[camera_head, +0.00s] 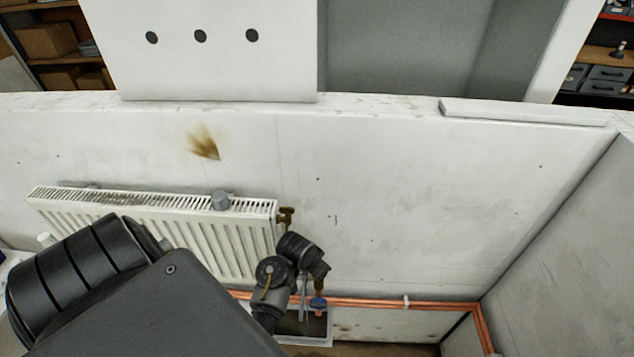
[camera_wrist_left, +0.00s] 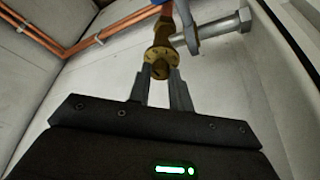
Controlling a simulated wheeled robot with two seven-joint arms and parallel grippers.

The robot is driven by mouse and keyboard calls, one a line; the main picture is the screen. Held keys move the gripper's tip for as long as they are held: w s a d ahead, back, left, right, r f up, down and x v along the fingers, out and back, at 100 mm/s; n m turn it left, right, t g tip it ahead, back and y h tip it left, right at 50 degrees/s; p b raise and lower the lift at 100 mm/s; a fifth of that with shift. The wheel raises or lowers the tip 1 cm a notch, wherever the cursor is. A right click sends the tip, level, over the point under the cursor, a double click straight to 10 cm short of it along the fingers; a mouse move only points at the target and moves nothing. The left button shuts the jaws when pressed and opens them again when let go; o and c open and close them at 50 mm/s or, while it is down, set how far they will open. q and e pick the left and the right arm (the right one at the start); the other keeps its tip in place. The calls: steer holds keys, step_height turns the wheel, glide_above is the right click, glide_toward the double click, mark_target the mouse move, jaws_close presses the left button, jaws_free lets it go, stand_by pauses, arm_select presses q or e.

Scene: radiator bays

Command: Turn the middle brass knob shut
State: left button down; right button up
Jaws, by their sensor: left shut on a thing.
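A round brass knob (camera_wrist_left: 160,62) on a brass valve body shows in the left wrist view. My left gripper (camera_wrist_left: 163,76) has its two fingers on either side of it and is shut on it. In the head view my left gripper (camera_head: 304,298) is low, at the right end of the white radiator (camera_head: 225,245), and the gripped knob is hidden or too small to tell there. Another brass fitting (camera_head: 286,215) sits at the radiator's upper right corner. My right gripper is in neither view.
A blue handle (camera_head: 318,302) is close to the gripper, near copper pipes (camera_head: 370,303) along the wall. A grey metal bolt (camera_wrist_left: 222,26) is beside the valve. A grey tray (camera_head: 310,341) lies below.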

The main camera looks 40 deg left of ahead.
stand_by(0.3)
arm_select(q)
steer(key=c, duration=1.3)
jaws_free()
